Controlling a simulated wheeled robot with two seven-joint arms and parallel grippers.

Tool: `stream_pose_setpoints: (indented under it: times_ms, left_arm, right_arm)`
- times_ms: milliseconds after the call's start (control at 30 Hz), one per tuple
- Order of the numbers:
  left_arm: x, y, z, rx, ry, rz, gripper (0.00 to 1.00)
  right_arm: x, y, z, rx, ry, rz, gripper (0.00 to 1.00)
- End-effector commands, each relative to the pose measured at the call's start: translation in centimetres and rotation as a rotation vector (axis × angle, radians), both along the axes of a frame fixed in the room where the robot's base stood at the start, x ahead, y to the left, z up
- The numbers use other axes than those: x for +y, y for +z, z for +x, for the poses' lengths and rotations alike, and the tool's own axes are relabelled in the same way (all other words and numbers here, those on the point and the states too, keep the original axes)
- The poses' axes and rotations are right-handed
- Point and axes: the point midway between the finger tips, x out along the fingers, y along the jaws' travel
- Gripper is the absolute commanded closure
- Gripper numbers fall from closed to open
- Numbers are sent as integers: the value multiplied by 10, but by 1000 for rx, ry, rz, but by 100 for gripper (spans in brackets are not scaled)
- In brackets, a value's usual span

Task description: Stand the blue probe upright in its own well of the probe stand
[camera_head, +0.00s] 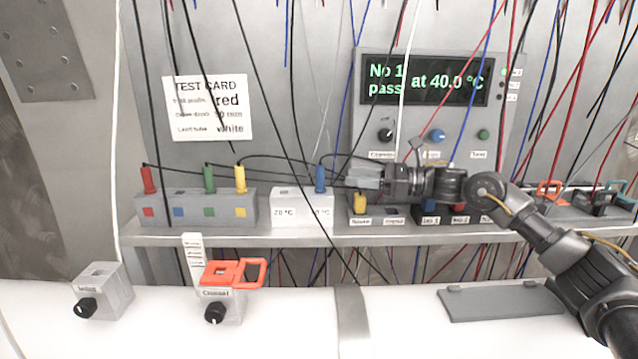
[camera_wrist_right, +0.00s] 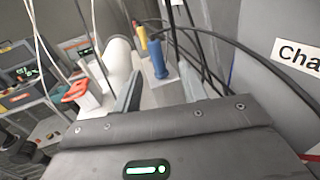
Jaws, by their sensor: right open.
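The blue probe (camera_head: 320,178) stands upright in the right part of the white block (camera_head: 290,208) marked with temperatures, its black lead running off behind. It also shows in the right wrist view (camera_wrist_right: 158,60), between and just beyond my right fingertips. The grey probe stand (camera_head: 194,226) is at the left of the shelf. Red (camera_head: 148,180), green (camera_head: 209,179) and yellow (camera_head: 240,178) probes stand in it over matching squares. The place above the blue square (camera_head: 178,212) holds no probe. My right gripper (camera_head: 352,178) is open and empty, pointing left at the blue probe, slightly apart from it. My left gripper is out of view.
Black leads cross behind the probes, and many wires hang before the wall. A grey instrument (camera_head: 430,105) reads "No 1 pass, at 40.0 °C". Below the shelf (camera_head: 200,240), an orange-topped box (camera_head: 222,290) and a grey knob box (camera_head: 103,290) sit on the white surface.

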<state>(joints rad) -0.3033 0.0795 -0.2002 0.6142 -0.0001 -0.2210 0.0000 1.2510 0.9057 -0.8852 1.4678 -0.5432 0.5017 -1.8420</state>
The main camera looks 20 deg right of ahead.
Motion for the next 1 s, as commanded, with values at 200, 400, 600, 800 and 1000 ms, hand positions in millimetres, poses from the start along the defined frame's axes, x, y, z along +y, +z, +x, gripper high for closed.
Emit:
stream_pose_setpoints:
  times_ms: [200,400,600,800,1000]
  left_arm:
    - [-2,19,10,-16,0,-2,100]
    - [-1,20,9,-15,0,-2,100]
    - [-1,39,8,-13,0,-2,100]
    - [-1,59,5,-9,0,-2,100]
    - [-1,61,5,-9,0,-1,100]
  right_arm:
    - [28,3,15,1,0,0,57]
    - [35,1,19,0,-1,0,57]
    - [50,7,25,2,1,0,57]
    - [74,5,37,2,1,1,57]
    - [82,1,42,0,-2,0,57]
